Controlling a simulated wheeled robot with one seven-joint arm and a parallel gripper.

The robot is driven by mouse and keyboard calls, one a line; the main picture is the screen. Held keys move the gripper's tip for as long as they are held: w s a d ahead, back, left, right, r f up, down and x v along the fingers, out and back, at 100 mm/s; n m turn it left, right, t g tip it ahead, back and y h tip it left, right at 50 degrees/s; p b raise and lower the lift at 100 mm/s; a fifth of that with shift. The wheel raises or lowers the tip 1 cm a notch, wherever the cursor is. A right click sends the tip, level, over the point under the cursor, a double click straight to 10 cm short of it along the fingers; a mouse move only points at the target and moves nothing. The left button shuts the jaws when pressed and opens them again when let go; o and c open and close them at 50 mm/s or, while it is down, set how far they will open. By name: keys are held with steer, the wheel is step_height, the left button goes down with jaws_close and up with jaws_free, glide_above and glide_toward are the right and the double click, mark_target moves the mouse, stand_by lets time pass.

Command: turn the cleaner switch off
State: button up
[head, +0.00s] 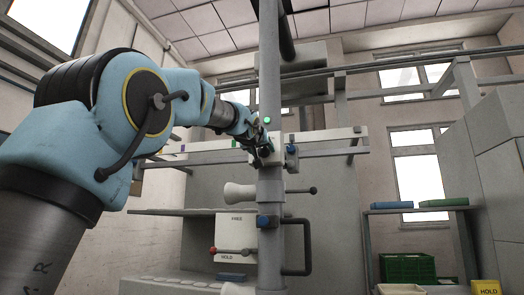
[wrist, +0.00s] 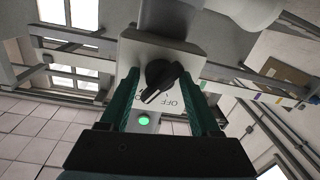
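The cleaner switch is a black rotary knob (wrist: 160,76) on a pale box (wrist: 185,45) in the wrist view. Its white pointer line points down and left, beside the printed word OFF, which lies to its right. Another label left of the pointer is mostly hidden. A green lamp (wrist: 144,120) on the box is lit; it also shows in the head view (head: 266,119). My gripper (wrist: 162,88) is open, with one green finger on each side of the knob and gaps visible. In the head view my gripper (head: 262,146) is at the box and hides the knob.
A grey vertical post (head: 270,90) stands close beside my gripper. Below are a black handle (head: 308,248), a white cone (head: 240,194) and a red-knobbed lever (head: 213,250). A green crate (head: 407,268) stands at right.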

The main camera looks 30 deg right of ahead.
jaws_close()
stand_by(0.5)
steer(key=n+b, duration=0.1)
steer(key=n, duration=0.4)
steer(key=shift+b, duration=0.35)
steer(key=n, duration=0.6)
steer(key=shift+r+n+g, duration=0.1)
steer(key=shift+n+g, duration=0.2)
steer(key=shift+o, duration=1.3)
jaws_free()
